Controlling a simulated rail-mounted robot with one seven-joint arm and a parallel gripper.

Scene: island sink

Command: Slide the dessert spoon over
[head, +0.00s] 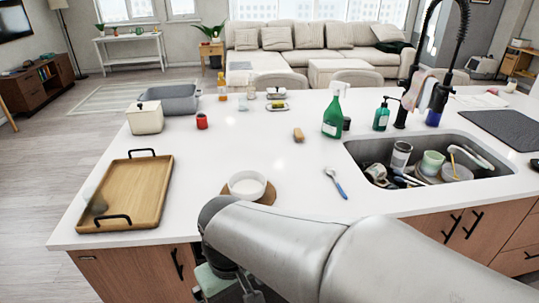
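The dessert spoon (336,184) lies alone on the white island counter in the head view, between the white bowl and the sink. Its metal bowl end points to the back left and its blue handle points toward the front edge. My arm comes in from the lower right and crosses the front of the island. The part at its end that looks like my gripper (230,286) is low at the bottom edge, in front of the cabinet and apart from the spoon. Its fingers are hidden or cut off, so I cannot see their opening.
A white bowl (247,185) on a round brown mat stands left of the spoon. The sink (359,149) with dishes is to the right. A wooden tray (130,196) is at the left. A green spray bottle (333,117) and a sponge (298,135) are behind. Counter around the spoon is clear.

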